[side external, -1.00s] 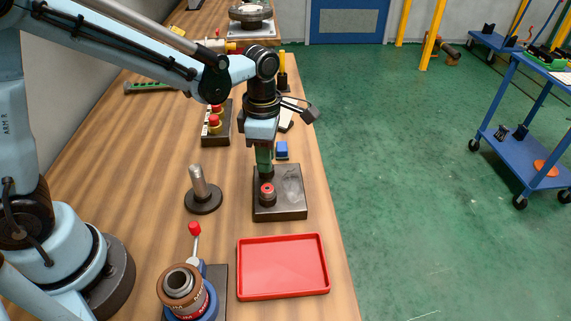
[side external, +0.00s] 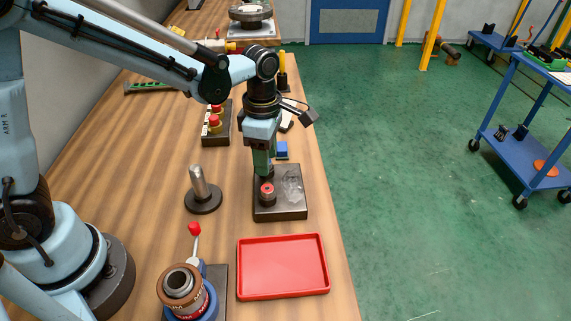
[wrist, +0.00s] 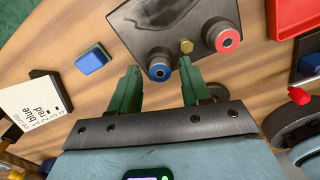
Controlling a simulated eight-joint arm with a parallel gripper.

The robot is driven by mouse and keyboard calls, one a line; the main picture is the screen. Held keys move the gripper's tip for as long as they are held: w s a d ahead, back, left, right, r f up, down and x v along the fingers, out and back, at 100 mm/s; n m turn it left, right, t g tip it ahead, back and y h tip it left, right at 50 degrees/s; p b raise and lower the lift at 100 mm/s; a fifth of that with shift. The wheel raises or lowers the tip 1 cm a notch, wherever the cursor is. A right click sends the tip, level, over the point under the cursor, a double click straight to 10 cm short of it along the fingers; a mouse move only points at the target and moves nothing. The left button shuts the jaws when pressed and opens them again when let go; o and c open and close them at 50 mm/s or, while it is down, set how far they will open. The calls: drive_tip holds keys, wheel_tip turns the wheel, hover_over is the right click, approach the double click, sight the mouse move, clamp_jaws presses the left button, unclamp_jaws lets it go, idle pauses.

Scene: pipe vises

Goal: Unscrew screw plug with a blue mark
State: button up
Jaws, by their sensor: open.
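The screw plug with the blue mark (wrist: 160,72) is a dark round plug with a blue ring, on a dark metal block (side external: 292,205). In the wrist view it lies just beyond and between the fingertips of my gripper (wrist: 158,82), which is open and empty. In the side view my gripper (side external: 264,172) points down over the block's far left corner, largely hiding the blue plug. Contact cannot be told. A red-marked plug (wrist: 228,40) stands on the same block, also seen in the side view (side external: 267,189).
A red tray (side external: 283,267) lies nearer the camera. A metal post on a round base (side external: 202,198) stands left of the block. A blue box (side external: 282,150) and a red-button panel (side external: 215,125) are behind. A vise (side external: 187,290) is at front left.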

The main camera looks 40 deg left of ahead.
drive_tip(key=m, duration=2.6)
clamp_jaws()
drive_tip(key=n, duration=0.6)
drive_tip(key=shift+n, duration=0.3)
drive_tip(key=n, duration=0.6)
drive_tip(key=shift+n, duration=0.7)
